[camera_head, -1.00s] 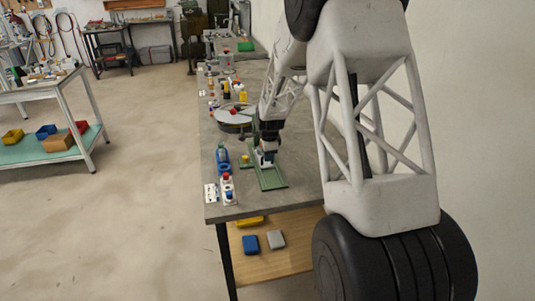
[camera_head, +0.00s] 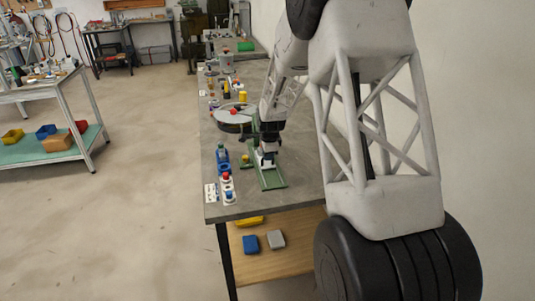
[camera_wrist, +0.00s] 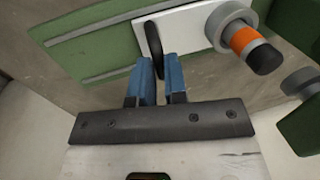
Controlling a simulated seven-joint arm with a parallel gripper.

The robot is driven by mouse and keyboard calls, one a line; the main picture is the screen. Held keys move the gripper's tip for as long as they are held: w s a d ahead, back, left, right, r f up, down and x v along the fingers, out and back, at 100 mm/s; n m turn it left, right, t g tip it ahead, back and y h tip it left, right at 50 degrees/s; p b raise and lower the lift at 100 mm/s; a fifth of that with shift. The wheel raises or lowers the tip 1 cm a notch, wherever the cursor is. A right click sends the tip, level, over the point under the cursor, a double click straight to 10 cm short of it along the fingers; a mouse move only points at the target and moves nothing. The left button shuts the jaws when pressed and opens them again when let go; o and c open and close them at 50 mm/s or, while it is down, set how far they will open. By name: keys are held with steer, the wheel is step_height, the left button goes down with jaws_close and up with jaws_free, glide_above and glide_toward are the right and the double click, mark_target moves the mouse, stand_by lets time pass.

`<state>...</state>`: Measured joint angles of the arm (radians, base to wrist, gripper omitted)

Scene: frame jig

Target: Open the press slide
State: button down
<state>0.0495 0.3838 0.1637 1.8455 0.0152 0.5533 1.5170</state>
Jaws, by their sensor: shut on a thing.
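The press has a green rail base (camera_head: 272,182) on the near part of the workbench; the rail also shows in the wrist view (camera_wrist: 95,45). A white slide plate (camera_wrist: 188,30) lies along it, bearing a thin black handle (camera_wrist: 154,48) that stands up. My gripper (camera_wrist: 161,68) has blue fingers, one on each side of the handle's lower end, and is shut on it. A grey collar with an orange band and black tip (camera_wrist: 250,45) sits to the right on the plate. In the head view my gripper (camera_head: 267,158) is over the rail, and the handle is hidden.
Green blocks (camera_wrist: 300,125) flank the right side in the wrist view. Bare bench (camera_head: 245,205) lies in front.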

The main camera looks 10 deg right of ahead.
steer(key=shift+s, duration=4.8)
steer(key=c, duration=1.2)
jaws_free()
steer(key=shift+o, duration=0.2)
step_height(320, 180, up, 8)
steer(key=s, duration=0.1)
steer(key=shift+s+f, duration=0.15)
steer(key=shift+s, duration=0.15)
